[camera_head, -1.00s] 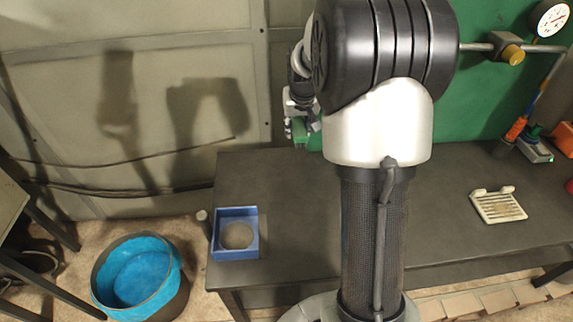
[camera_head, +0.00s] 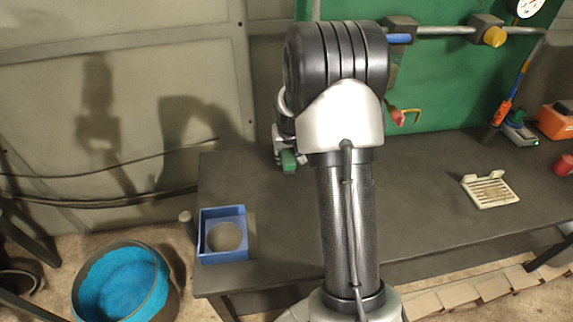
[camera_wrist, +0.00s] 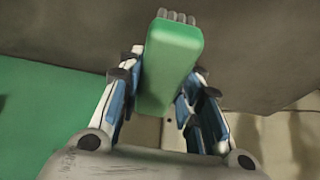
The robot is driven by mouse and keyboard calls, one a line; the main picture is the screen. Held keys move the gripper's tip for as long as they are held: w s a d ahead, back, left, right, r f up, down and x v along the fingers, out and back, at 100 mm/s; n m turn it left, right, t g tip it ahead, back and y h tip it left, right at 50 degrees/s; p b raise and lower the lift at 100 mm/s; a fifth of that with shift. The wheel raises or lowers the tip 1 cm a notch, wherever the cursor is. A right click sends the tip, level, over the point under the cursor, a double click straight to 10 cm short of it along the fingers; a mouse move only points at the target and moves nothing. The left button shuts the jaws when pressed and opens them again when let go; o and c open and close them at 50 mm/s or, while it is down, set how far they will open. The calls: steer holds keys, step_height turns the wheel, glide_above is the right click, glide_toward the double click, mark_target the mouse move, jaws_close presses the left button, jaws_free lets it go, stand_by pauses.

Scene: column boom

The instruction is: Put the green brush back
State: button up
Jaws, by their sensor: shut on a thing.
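The green brush (camera_wrist: 172,62) is between the two fingers of my gripper (camera_wrist: 160,95) in the wrist view, its grey bristle tufts showing at the top edge. My gripper is shut on it. In the head view, my gripper is mostly hidden behind my arm, and part of the brush (camera_head: 288,160) shows to the left of the arm, over the back left part of the dark table. A blue square box (camera_head: 240,247) with a pale round shape inside stands at the table's left front corner. The brush is apart from this box, farther back.
A blue-lined bucket (camera_head: 82,277) stands on the floor at left. A white slatted dish (camera_head: 490,190) lies on the table (camera_head: 420,215) at right. Farther right are an orange box (camera_head: 556,121) and a red object (camera_head: 564,165). A green panel (camera_head: 440,85) stands behind, with a rail (camera_head: 445,30).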

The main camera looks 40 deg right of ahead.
steer(key=shift+f+b, duration=0.55)
steer(key=shift+f, duration=1.35)
steer(key=shift+f, duration=0.25)
steer(key=o, duration=1)
steer(key=shift+s+f, duration=0.1)
steer(key=shift+f, duration=0.05)
